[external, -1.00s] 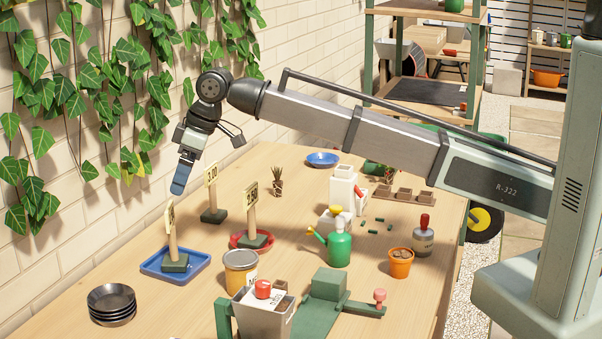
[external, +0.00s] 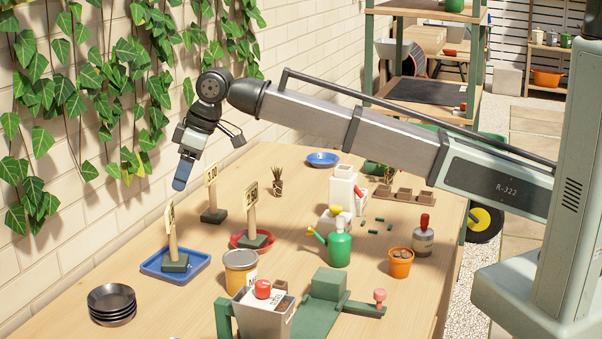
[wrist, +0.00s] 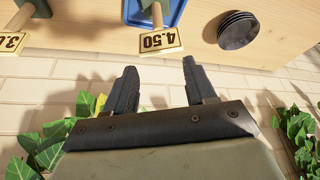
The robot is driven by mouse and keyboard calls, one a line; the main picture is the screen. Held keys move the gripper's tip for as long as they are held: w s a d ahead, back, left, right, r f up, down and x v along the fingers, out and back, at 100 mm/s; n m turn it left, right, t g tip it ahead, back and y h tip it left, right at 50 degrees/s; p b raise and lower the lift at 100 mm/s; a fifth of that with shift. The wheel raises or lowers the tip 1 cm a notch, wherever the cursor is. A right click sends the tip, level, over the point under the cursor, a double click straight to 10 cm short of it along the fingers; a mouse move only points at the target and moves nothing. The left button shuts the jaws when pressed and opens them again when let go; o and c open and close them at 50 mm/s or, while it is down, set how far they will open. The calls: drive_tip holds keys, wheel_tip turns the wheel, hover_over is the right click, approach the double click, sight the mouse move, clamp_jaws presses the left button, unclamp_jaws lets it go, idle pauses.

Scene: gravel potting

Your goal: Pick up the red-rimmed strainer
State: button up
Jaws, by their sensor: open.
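I cannot make out a red-rimmed strainer in either view. My gripper (external: 183,172) hangs at the far left of the table, near the brick wall and above the height of the price signs. In the wrist view my gripper (wrist: 160,86) has its two dark fingers wide apart with nothing between them. A red saucer (external: 233,241) on the table holds a price sign on a green block; it does not look like a strainer.
A blue tray (external: 149,268) with a sign and stacked black saucers (external: 111,303) stand at the left. Ivy (external: 60,90) covers the wall.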

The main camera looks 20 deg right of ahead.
drive_tip(key=c, duration=0.3)
